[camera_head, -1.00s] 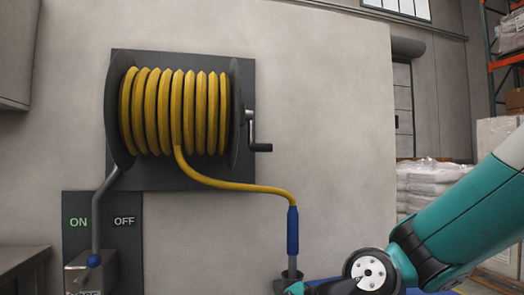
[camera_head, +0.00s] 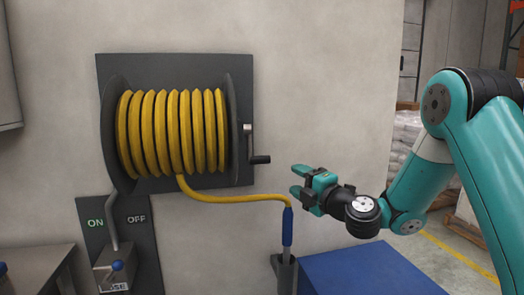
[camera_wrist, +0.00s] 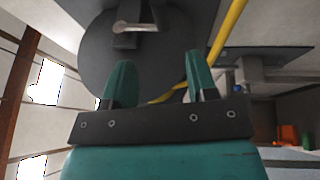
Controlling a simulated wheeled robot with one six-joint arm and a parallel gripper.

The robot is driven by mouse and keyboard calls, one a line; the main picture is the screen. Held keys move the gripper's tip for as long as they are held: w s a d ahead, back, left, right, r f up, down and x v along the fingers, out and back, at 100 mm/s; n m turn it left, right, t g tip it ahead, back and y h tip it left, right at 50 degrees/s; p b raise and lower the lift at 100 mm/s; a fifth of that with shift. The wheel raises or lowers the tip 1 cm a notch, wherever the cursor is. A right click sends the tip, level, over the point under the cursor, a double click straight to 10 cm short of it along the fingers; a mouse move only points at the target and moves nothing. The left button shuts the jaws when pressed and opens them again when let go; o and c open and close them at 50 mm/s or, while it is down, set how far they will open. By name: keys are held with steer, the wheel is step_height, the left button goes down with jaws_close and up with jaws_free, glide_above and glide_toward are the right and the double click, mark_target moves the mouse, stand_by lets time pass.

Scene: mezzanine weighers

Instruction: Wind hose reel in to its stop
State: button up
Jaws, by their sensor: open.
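The hose reel (camera_head: 235,110) is on a dark backplate on the wall, wound with several turns of yellow hose (camera_head: 172,130). Its crank (camera_head: 250,145) is on the right side, with the black handle (camera_head: 261,160) at the lower end. The hose runs down to a blue nozzle (camera_head: 288,227) seated in a grey holder (camera_head: 285,270). My gripper (camera_head: 295,181) is open and empty, right of the crank handle, a little lower and apart from it. In the wrist view, my gripper (camera_wrist: 160,82) faces the reel's side disc (camera_wrist: 100,55), with the crank (camera_wrist: 130,27) beyond the fingertips.
A blue surface (camera_head: 365,272) lies below my arm. A grey table (camera_head: 35,265) is at lower left. The wall right of the crank is clear.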

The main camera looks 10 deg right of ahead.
mark_target(265, 160)
steer(key=p+x, duration=0.5)
steer(key=x, duration=0.2)
steer(key=p+x, duration=0.6)
steer(key=x, duration=0.1)
steer(key=shift+w+a+r, duration=0.15)
steer(key=shift+a+r, duration=0.05)
steer(key=shift+a, duration=0.1)
steer(key=shift+w+a+f+p, duration=0.1)
steer(key=shift+w+p, duration=0.3)
steer(key=shift+w, duration=0.05)
jaws_close()
